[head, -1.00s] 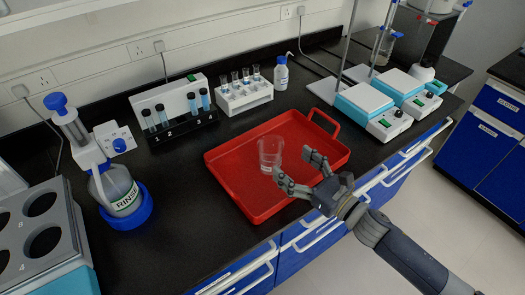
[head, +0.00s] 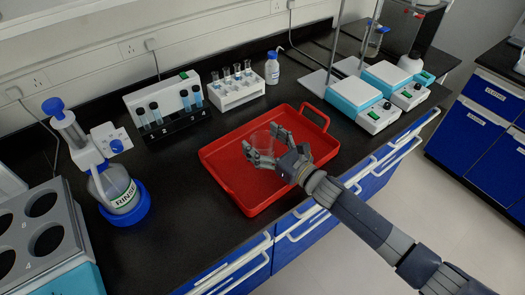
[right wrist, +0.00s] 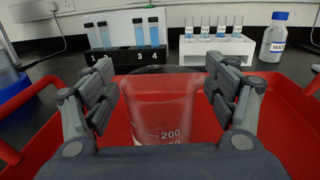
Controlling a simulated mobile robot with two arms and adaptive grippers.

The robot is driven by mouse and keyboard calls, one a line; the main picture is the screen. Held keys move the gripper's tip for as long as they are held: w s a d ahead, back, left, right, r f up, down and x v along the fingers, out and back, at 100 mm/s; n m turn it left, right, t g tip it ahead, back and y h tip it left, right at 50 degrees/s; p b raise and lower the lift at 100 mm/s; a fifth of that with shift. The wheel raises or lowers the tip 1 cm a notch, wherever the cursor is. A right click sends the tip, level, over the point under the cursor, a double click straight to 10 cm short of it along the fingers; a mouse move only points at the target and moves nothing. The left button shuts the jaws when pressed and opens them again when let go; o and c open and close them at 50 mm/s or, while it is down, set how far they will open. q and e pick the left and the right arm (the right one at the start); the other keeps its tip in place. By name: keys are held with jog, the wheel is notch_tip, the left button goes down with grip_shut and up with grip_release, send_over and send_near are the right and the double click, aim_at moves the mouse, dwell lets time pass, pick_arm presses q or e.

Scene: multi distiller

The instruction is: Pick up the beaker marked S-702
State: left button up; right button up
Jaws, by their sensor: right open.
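A clear beaker (head: 262,142) stands upright in the red tray (head: 225,185) on the black bench. It also shows in the right wrist view (right wrist: 160,105), with a 200 graduation mark; an S-702 label cannot be read. My right gripper (head: 268,145) is open at the beaker. In the right wrist view its two fingers (right wrist: 160,90) stand on either side of the beaker, which lies between them. I cannot tell whether either finger touches the glass. My left gripper is not in view.
Behind the tray are a rack with dark-capped tubes (head: 165,108), a white rack of tubes (head: 237,90) and a wash bottle (head: 272,68). A rinse bottle (head: 120,190) stands left, hotplates (head: 365,105) right. Bench between tray and rinse bottle is clear.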

jog(key=c, duration=1.5)
